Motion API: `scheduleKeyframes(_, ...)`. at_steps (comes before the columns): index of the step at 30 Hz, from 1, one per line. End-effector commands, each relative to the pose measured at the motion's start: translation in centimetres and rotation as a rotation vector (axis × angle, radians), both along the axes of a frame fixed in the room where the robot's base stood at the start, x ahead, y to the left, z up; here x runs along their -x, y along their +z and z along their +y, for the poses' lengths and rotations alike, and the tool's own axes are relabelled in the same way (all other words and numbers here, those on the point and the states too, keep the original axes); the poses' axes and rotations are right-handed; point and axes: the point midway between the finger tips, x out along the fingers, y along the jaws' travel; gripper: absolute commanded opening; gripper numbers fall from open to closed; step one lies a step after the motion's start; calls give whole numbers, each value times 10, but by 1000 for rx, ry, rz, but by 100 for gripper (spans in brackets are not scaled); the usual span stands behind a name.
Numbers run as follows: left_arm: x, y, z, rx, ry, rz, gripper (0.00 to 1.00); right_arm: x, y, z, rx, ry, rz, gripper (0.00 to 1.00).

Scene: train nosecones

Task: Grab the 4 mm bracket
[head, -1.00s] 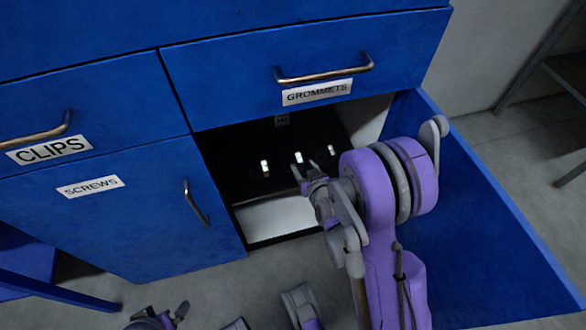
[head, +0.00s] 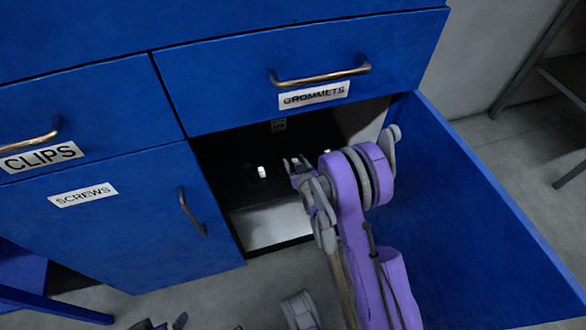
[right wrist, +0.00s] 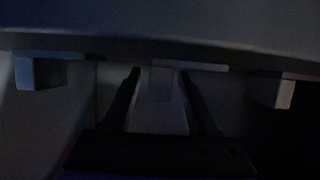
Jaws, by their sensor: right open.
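Small pale brackets hang in a row inside the open dark compartment; which of them is the 4 mm one cannot be read. In the head view one bracket (head: 262,172) shows left of my right gripper (head: 297,163), which reaches into the compartment and partly hides the others. In the right wrist view there is a left bracket (right wrist: 40,72), a middle bracket (right wrist: 160,84) and a right bracket (right wrist: 272,90). My right gripper's open fingers (right wrist: 160,76) lie on either side of the middle bracket; contact cannot be told. A part of my left gripper (head: 158,325) shows at the bottom edge.
The open blue door (head: 480,215) stands right of my right arm. The grommets drawer (head: 310,75) is shut above the opening, and the screws door (head: 110,220) is shut at left. A small label (head: 278,126) inside is unreadable. The compartment's pale floor (head: 270,224) is clear.

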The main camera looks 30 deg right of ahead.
Motion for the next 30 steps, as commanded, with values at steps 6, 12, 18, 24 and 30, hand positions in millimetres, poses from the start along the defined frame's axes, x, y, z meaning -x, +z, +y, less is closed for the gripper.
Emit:
scheduleKeyframes(6,0,-2,0,0,0,0,100,-11,-4,-3,-1,-1,0,59)
scheduleKeyframes(12,0,-2,0,0,0,0,100,-11,-4,-3,-1,-1,0,50)
scheduleKeyframes(18,0,-2,0,0,0,0,100,-11,-4,-3,-1,-1,0,14)
scheduleKeyframes(24,0,-2,0,0,0,0,100,-11,-4,-3,-1,-1,0,0)
scheduleKeyframes(30,0,-2,0,0,0,0,100,-11,-4,-3,-1,-1,0,0)
